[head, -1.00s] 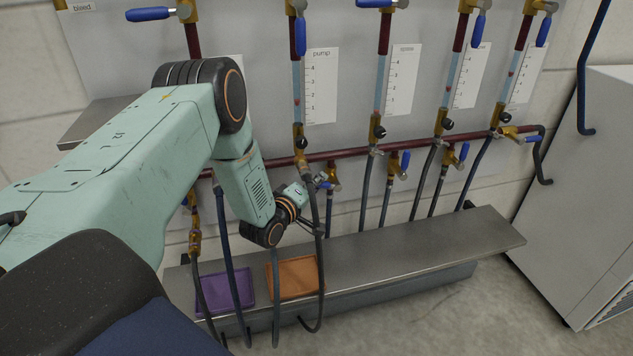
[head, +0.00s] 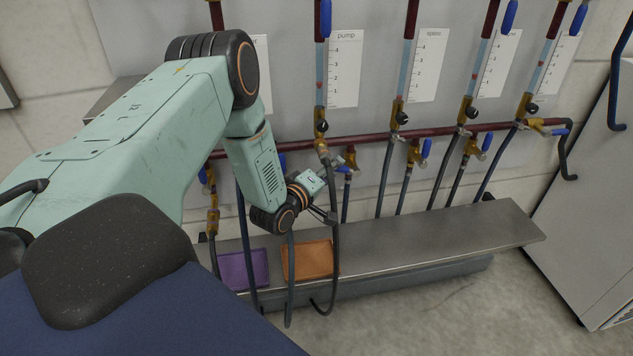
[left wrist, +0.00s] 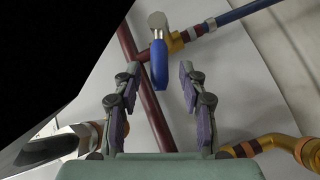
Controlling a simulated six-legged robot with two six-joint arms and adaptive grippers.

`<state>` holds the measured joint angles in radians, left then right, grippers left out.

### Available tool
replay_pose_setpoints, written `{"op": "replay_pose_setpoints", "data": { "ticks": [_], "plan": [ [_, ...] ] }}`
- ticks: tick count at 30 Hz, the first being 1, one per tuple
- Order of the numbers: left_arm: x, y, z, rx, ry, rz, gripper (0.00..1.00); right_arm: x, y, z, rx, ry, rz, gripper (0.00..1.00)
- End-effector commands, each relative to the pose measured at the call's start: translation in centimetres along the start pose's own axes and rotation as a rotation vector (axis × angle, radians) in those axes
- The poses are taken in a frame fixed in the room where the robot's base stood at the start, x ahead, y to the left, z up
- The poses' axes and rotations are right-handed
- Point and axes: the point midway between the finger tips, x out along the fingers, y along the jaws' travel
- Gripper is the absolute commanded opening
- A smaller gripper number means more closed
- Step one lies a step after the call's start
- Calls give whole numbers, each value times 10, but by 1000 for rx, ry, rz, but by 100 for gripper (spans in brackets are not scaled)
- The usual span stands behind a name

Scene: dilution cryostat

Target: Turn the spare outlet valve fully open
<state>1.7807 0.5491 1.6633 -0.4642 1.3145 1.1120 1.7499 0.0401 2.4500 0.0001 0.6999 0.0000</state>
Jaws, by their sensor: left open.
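The panel has a scale plate that reads like "spare" (head: 432,38), beside a flow tube (head: 404,68). A brass branch valve with a blue handle (head: 426,148) sits below it on the dark red pipe. My left gripper (head: 330,190) is lower left of this, by another brass branch valve (head: 349,163) under the pump tube. In the left wrist view my left gripper (left wrist: 160,84) is open. A blue valve handle (left wrist: 159,64) points down between its fingertips, with no clear contact. I cannot tell which outlet belongs to the spare line. My right gripper is not in view.
The dark red pipe (head: 379,138) crosses the panel behind the gripper. Several hoses hang down, one dark hose (head: 335,250) close beside the gripper. A steel shelf (head: 430,237) below carries a purple tray (head: 262,268) and an orange tray (head: 308,246). A grey cabinet (head: 590,190) stands at right.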

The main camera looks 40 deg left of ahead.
Motion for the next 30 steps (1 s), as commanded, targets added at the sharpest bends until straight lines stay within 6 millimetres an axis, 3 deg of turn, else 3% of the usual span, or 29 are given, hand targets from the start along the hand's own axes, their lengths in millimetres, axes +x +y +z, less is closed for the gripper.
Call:
{"op": "replay_pose_setpoints", "data": {
  "ticks": [9, 15, 28, 30],
  "plan": [
    [-62, -1, -1, -6, 2, -4, 42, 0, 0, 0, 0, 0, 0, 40],
    [-88, 0, 0, -2, 1, -2, 42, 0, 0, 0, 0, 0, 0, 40],
    [-98, 0, 0, 0, 0, 1, 42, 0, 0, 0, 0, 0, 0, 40],
    [-99, -1, 1, 0, -1, -1, 38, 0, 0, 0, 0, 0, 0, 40]
  ]
}}
